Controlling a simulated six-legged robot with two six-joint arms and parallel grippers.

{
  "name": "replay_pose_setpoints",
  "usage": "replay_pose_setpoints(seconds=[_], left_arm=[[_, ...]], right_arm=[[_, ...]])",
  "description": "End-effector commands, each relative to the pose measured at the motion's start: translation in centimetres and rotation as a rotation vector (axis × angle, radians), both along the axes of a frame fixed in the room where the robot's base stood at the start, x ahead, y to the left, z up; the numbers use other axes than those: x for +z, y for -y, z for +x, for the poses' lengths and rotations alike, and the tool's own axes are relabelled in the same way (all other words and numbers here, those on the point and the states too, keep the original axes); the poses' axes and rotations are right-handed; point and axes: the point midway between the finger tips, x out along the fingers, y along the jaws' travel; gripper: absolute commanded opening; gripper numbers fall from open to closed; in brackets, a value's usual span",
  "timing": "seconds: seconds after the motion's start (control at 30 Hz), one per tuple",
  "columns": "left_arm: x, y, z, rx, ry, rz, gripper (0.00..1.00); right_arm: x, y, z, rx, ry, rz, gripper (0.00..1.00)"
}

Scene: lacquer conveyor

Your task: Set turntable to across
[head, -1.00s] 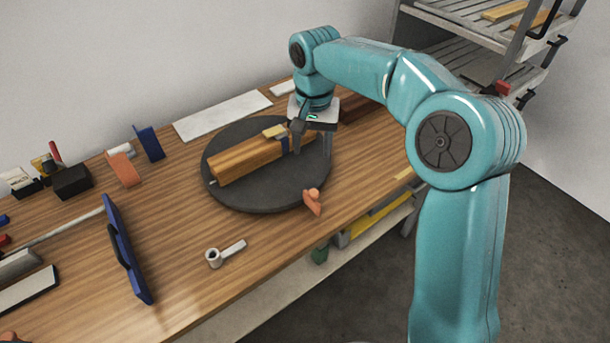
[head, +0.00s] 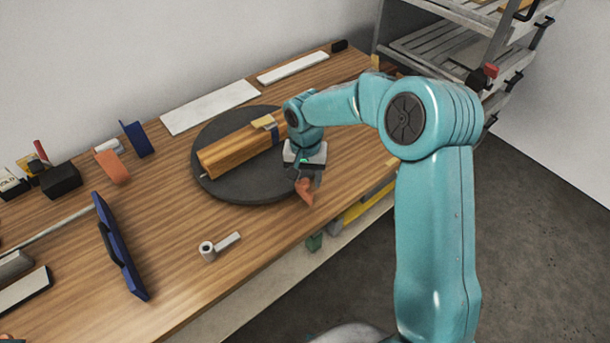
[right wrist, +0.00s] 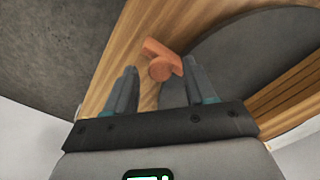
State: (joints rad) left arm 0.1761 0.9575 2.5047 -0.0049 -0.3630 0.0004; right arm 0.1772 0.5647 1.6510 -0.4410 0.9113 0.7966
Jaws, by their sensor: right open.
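The turntable (head: 222,190) is a dark round disc on the wooden bench. A long wooden block (head: 235,151) with a yellow-topped clamp (head: 264,122) lies across it on a slant. A small orange lever with a round knob (head: 305,192) stands at the disc's front right edge. My right gripper (head: 304,178) is open just above the lever and partly hides it. In the right wrist view the orange lever (right wrist: 162,62) shows ahead, between the lines of the two open fingers (right wrist: 160,88); I cannot tell whether they touch it. My left gripper is not in view.
A white ring-ended piece (head: 219,246) and an upright blue frame (head: 120,245) stand on the bench, left of the disc's front. Pale flat panels (head: 210,106) lie behind the disc. The bench's front edge is close to the lever. A slatted rack (head: 440,55) stands at back right.

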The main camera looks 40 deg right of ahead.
Motion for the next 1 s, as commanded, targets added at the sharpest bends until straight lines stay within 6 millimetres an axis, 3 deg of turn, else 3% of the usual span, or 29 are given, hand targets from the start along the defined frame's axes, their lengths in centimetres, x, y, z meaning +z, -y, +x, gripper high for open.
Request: replay_pose_setpoints(seconds=[0.33,0.5,1.0], left_arm=[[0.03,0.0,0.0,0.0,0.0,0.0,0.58],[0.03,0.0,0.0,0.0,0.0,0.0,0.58],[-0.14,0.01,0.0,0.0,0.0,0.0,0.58]], right_arm=[[-0.5,0.02,0.13,0.0,0.001,0.001,0.55],[-0.48,0.01,0.13,0.0,0.001,0.0,0.0],[-0.46,0.25,0.06,0.052,0.001,0.0,0.0]])
